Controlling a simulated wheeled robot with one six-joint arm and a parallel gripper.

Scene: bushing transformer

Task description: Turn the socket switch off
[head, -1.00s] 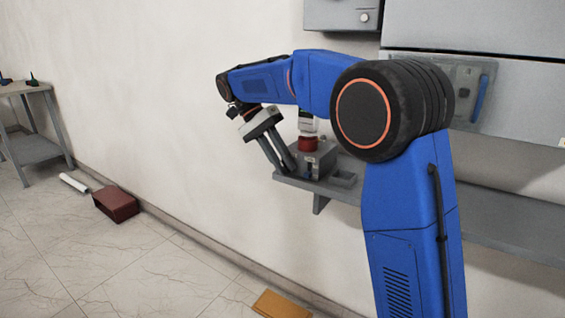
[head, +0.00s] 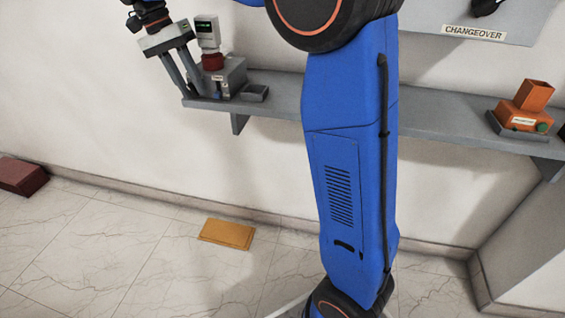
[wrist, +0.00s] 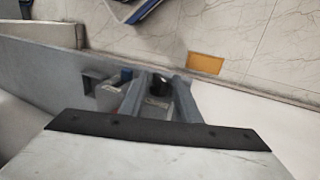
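A grey socket box (head: 230,77) sits at the left end of the wall shelf. A red round part (head: 212,61) is on it, with a pale upright device (head: 208,35) above. A small dark, bluish switch-like part (head: 217,88) shows on its front. My gripper (head: 196,95) points down at the box's left side, fingers apart, with nothing visible held between them. Whether a fingertip touches the box cannot be told. In the wrist view my gripper (wrist: 160,80) is open, with a dark round part (wrist: 160,86) seen between the fingers.
The grey shelf (head: 290,95) runs right along the wall to an orange device (head: 525,105). A panel marked CHANGEOVER (head: 473,32) hangs above. A yellow-orange plate (head: 227,233) and a dark red box (head: 20,176) lie on the floor. Much floor is clear.

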